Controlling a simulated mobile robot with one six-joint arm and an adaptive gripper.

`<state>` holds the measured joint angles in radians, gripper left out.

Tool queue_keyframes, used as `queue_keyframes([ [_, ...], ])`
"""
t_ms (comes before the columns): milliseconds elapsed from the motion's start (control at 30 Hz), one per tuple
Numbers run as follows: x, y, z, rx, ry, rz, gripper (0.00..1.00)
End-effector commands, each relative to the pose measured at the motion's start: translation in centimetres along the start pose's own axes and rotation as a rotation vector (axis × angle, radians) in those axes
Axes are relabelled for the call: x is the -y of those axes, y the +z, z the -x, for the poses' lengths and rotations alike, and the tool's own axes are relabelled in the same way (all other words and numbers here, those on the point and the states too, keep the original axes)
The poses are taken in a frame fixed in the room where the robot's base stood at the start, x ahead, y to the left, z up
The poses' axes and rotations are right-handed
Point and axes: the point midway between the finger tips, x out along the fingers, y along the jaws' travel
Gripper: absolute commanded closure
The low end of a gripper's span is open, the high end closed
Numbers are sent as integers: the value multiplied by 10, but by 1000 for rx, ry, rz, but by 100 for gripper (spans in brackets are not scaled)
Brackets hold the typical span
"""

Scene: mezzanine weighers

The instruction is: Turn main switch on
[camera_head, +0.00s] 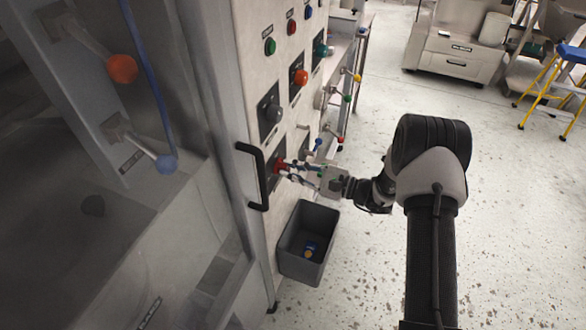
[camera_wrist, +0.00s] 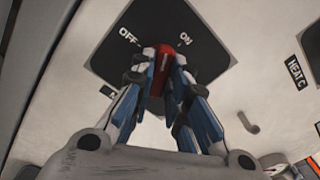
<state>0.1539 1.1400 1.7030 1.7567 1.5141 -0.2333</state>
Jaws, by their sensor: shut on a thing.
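The main switch is a red handle (camera_wrist: 161,62) on a dark plate (camera_wrist: 150,15) lettered OFF at left and ON at right. In the wrist view my gripper (camera_wrist: 162,78) is shut on the red handle, one finger on each side. A white line runs along the handle, which appears to lie between the two words; its exact position is partly hidden by the fingers. In the head view the red handle (camera_head: 279,168) is low on the pale panel, with my gripper (camera_head: 288,171) reaching it from the right.
A black door handle (camera_head: 258,177) is just left of the switch. A grey bin (camera_head: 309,242) stands below. Small coloured valve levers (camera_head: 347,98) are farther along. The floor at right is open.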

Motion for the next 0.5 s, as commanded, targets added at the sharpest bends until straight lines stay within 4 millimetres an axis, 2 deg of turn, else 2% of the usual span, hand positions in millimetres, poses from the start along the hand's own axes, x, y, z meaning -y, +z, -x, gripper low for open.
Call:
queue_keyframes([
  [500,0,0,0,0,0,-412,100],
])
